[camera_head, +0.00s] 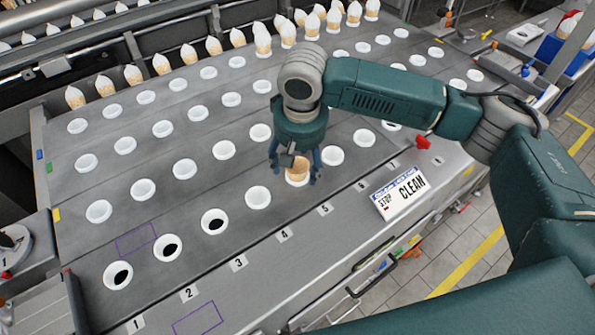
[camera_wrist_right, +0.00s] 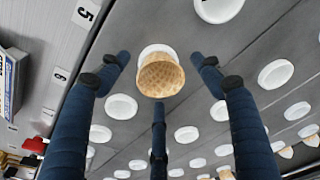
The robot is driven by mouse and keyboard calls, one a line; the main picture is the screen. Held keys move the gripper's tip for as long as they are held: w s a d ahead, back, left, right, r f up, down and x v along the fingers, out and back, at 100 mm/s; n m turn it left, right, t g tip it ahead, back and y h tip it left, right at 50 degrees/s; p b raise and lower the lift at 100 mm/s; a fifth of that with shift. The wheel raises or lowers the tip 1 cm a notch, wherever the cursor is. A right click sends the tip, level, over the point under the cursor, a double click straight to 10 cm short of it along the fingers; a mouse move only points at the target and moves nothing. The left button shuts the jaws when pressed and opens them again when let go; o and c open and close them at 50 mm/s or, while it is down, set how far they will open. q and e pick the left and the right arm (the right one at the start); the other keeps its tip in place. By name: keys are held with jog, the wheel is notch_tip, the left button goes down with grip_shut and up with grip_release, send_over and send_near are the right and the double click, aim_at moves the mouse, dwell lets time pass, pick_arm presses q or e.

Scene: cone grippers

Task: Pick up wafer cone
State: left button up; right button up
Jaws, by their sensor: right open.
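A wafer cone (camera_head: 297,172) sits in a white ring holder in the front row, near the number 5 and 6 labels. It also shows in the right wrist view (camera_wrist_right: 161,77), where its waffle-patterned body points toward the camera out of its white holder. My right gripper (camera_head: 296,178) is over this cone with its fingers spread around it. In the right wrist view my right gripper (camera_wrist_right: 160,75) has three dark blue fingers apart, with the cone between their tips and a visible gap to each. I cannot see contact. My left gripper is not in view.
Several white ring holders (camera_head: 257,197) stand in rows across the grey table. Three at the front left (camera_head: 118,276) show dark centres. A row of cones with white tops (camera_head: 161,64) stands at the back. A STOP/CLEAN sign (camera_head: 400,193) lies at the front right edge.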

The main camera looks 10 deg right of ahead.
jog(key=c, duration=0.8)
